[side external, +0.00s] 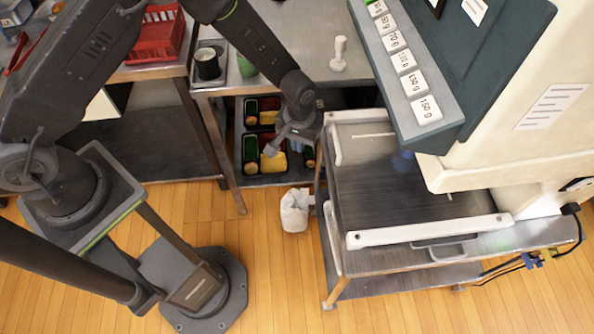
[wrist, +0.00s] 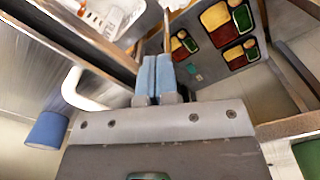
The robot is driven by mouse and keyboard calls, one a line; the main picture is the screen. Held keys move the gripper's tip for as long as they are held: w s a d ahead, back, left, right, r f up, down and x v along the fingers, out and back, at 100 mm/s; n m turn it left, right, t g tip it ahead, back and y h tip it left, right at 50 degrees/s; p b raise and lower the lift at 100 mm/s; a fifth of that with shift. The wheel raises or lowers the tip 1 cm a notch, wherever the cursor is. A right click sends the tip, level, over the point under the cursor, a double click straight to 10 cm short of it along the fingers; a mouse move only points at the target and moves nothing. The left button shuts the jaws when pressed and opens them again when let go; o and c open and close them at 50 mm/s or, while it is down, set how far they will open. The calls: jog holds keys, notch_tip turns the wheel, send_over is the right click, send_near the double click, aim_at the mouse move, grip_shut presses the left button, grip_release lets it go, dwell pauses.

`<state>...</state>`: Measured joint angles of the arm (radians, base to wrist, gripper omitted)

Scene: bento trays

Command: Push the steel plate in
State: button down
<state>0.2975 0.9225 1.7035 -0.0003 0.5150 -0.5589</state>
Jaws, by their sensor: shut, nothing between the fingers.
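The steel plate (side external: 400,190) lies flat on the metal stand under the machine, with a white bar (side external: 430,231) along its near edge and a small metal handle (side external: 445,247) below that bar. In the wrist view the grey metal surface of the plate or stand (wrist: 32,75) fills the left side. My gripper (side external: 271,149) is to the left of the plate, apart from it in the side view. Its blue fingertips (wrist: 153,78) are shut together with nothing between them. The wrist view does not show whether they touch anything.
The machine (side external: 470,80) with its row of weight buttons overhangs the plate. Filled bento trays (side external: 262,165) sit on the shelf below my gripper, and also show in the wrist view (wrist: 228,40). A white stamp-like object (side external: 339,55) stands on the counter.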

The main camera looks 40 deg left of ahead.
notch_tip(320, 180, up, 7)
dwell(0.8)
jog(key=s+a+r+m+t, duration=0.1)
jog(key=s+a+r, duration=0.2)
jog(key=r, duration=0.6)
jog(key=s+a+r+t, duration=0.15)
jog(key=a+r, duration=0.25)
jog(key=r, duration=0.5)
jog(key=s+a+r+m+t, duration=0.1)
jog(key=s+a+r, duration=0.2)
jog(key=s, duration=0.5)
jog(key=s+a+r+m+t, duration=0.1)
jog(key=s+a+r+t, duration=0.1)
jog(key=s+r, duration=0.3)
jog(key=s+a, duration=0.1)
jog(key=s, duration=0.3)
jog(key=shift+r, duration=0.4)
